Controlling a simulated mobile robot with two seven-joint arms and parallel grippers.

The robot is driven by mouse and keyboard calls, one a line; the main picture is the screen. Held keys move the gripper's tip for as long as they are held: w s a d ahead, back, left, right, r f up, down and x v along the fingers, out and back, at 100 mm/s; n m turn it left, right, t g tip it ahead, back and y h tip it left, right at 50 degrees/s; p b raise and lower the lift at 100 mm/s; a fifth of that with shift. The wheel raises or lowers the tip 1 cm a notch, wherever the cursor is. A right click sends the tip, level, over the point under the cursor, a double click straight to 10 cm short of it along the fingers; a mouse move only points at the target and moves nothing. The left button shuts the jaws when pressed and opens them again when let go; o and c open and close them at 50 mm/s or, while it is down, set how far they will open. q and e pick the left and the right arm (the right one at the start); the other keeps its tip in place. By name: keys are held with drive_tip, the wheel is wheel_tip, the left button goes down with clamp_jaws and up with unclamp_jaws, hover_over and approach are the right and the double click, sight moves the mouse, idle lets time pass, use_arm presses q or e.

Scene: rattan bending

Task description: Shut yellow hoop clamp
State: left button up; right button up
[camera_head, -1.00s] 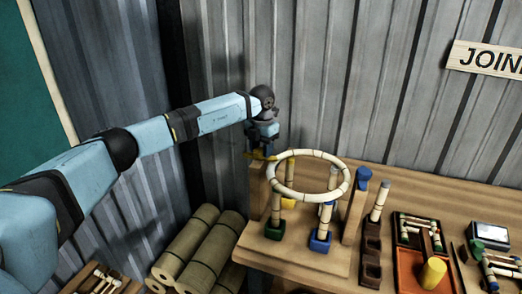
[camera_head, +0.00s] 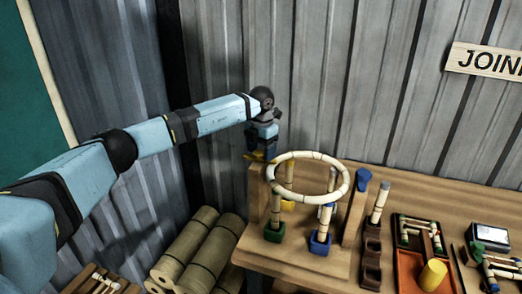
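The bamboo-coloured hoop (camera_head: 308,156) lies level on top of several short jointed posts at the left end of the bench. My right gripper is out of view.
A blue clamp (camera_head: 363,177) tops the fixture's right upright. Green (camera_head: 274,232) and blue (camera_head: 320,243) sockets hold posts under the hoop. A dark stepped holder (camera_head: 371,262) and an orange tray (camera_head: 411,272) stand to the right. Mat rolls (camera_head: 186,248) lie left of the bench.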

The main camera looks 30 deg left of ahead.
sight(261, 151)
use_arm(q)
wheel_tip(261, 151, up, 14)
drive_tip(key=b, duration=0.2)
idle(0.4)
drive_tip(key=shift+f, duration=0.2)
idle(0.3)
